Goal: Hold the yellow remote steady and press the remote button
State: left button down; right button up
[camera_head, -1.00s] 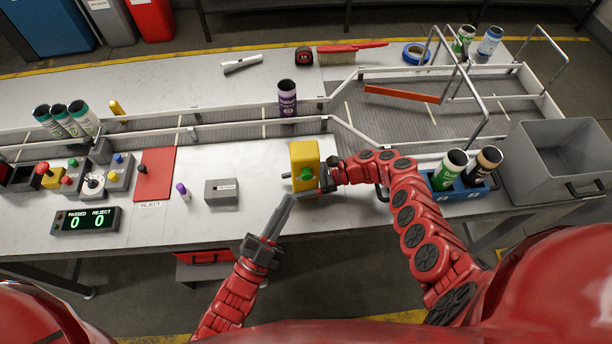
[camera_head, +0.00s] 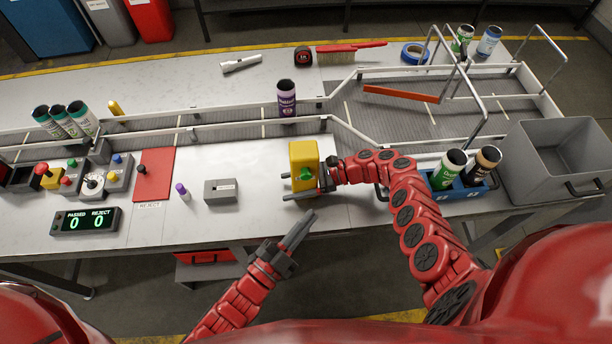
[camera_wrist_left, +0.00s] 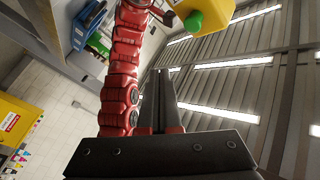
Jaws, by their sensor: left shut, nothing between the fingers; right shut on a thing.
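The yellow remote (camera_head: 303,156) is upright near the front edge of the table in the head view. Its green button (camera_head: 306,174) faces me. My right gripper (camera_head: 318,184) is shut on the remote from the right; the fingers partly cover its lower part. My left gripper (camera_head: 308,217) is shut and empty, below and in front of the remote, apart from it. In the left wrist view the remote (camera_wrist_left: 226,12) and its green button (camera_wrist_left: 194,22) show at the top, beyond the tips of my shut left gripper (camera_wrist_left: 160,74).
A conveyor with a purple can (camera_head: 286,98) runs behind. A blue holder with cans (camera_head: 462,190) and a grey bin (camera_head: 512,170) stand right. The front table edge is close.

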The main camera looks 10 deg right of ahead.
aim_at(306, 174)
pick_arm(q)
jog(key=w, duration=0.6)
jog(key=shift+w, duration=0.35)
dwell(1.7)
jog(key=shift+w, duration=0.4)
